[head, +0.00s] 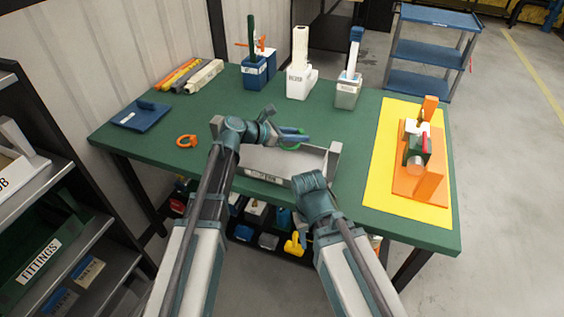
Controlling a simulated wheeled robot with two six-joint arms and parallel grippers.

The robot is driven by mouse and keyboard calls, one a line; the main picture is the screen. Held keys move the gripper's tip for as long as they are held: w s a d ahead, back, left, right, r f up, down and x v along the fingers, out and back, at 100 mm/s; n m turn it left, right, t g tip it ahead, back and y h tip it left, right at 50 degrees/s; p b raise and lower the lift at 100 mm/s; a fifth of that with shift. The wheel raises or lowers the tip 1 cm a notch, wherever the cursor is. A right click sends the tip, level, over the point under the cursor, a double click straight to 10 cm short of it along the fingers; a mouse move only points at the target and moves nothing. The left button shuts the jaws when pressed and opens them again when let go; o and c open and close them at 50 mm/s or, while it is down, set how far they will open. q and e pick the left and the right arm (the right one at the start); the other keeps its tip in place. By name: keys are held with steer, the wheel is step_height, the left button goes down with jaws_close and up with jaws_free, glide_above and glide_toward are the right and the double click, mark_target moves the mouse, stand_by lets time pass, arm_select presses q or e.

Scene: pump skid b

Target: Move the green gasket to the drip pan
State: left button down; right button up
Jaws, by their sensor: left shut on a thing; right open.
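The green gasket (293,147) is a green ring, partly hidden by the fingers of my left gripper (298,136). My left gripper is shut on it and holds it over the grey open tray (265,175) at the table's front edge. This tray appears to be the drip pan; the label on its front is too small to read. My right gripper (309,182) is open, at the tray's front right, and covers part of its front wall. Its fingertips are hard to make out.
An orange ring (187,141) and a blue flat item (141,116) lie at the left of the green table (365,205). Several holders, including a white one (300,82), stand at the back. An orange fixture (421,170) stands on a yellow mat (385,190) at right.

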arm_select(q)
steer(key=b, duration=0.6)
glide_above(297, 163)
step_height(297, 163, down, 6)
steer(key=shift+f, duration=0.1)
steer(key=shift+s, duration=0.1)
step_height(297, 163, down, 4)
steer(key=b, duration=0.3)
steer(key=shift+r, duration=0.2)
steer(key=shift+f+b, duration=0.15)
steer(key=shift+b, duration=0.15)
steer(key=c, duration=0.6)
jaws_free()
